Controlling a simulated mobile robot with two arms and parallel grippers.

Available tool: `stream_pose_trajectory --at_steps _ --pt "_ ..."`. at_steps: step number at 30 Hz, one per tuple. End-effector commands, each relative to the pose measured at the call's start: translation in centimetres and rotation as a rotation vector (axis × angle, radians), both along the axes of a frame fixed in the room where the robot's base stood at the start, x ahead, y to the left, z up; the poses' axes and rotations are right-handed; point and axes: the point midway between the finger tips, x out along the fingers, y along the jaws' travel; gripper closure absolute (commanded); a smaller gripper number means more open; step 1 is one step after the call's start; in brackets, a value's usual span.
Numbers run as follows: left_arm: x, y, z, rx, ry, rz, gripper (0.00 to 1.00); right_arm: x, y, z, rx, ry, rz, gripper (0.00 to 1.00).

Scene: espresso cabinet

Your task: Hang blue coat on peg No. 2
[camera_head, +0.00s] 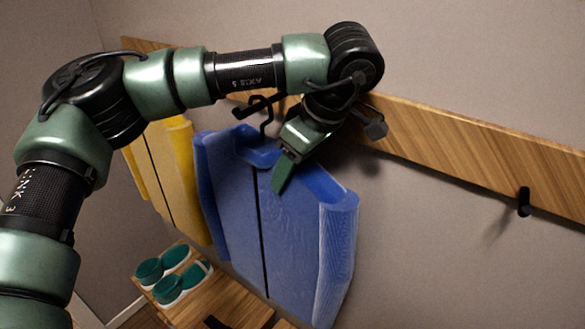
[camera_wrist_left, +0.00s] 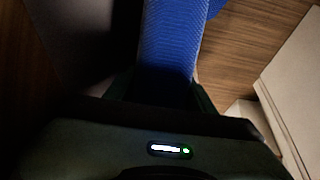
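The blue coat (camera_head: 235,215) hangs upright in front of the wall in the head view, with a dark hanger hook (camera_head: 267,126) above its collar. The hook's top is close to a black peg (camera_head: 239,112) on the wooden rail; I cannot tell whether it rests on it. My left gripper (camera_head: 284,172) is at the coat's top, one green finger in front of the cloth. In the left wrist view, the blue cloth (camera_wrist_left: 172,45) runs between the fingers, which appear closed on it. No peg numbers are readable. My right gripper is not in view.
The wooden rail (camera_head: 460,140) runs along the wall, with a free black peg (camera_head: 523,201) at the right. A yellow coat (camera_head: 183,180) hangs left of the blue one. Teal shoes (camera_head: 172,290) stand on a wooden bench (camera_head: 225,303) below.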

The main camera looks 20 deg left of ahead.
Motion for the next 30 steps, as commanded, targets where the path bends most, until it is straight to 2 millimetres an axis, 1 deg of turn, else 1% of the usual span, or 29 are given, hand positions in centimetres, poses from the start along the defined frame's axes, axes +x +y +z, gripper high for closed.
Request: stream_pose_trajectory --at_steps 1,2,11,14,17,18,21,24,27,30 --pt "0.0 0.0 0.1 0.000 -0.001 0.001 0.30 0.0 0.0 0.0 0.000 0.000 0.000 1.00" --pt "0.0 0.0 0.1 0.000 -0.001 0.001 0.24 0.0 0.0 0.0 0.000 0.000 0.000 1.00" --pt "0.0 0.0 -0.1 -0.001 0.003 0.000 0.24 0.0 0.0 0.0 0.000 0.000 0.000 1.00" --pt "-0.1 -0.3 0.4 -0.001 0.000 0.000 0.24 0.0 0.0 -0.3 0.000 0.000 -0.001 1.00" --pt "-0.2 -0.8 1.5 -0.002 -0.002 -0.001 0.24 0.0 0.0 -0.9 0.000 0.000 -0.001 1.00" --pt "-0.3 -1.1 2.2 -0.002 -0.003 -0.001 0.24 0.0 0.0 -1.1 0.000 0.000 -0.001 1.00" --pt "-0.5 -1.7 4.1 0.000 -0.004 -0.001 0.24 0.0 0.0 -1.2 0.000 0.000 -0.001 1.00" --pt "-0.8 -2.3 5.6 0.000 -0.005 0.000 0.24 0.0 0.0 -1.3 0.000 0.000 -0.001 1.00" --pt "-0.9 -2.7 6.6 0.000 -0.003 0.001 0.24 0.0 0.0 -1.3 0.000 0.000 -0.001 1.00" --pt "-1.0 -2.9 7.1 0.000 -0.001 0.001 0.24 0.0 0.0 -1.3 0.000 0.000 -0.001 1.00"
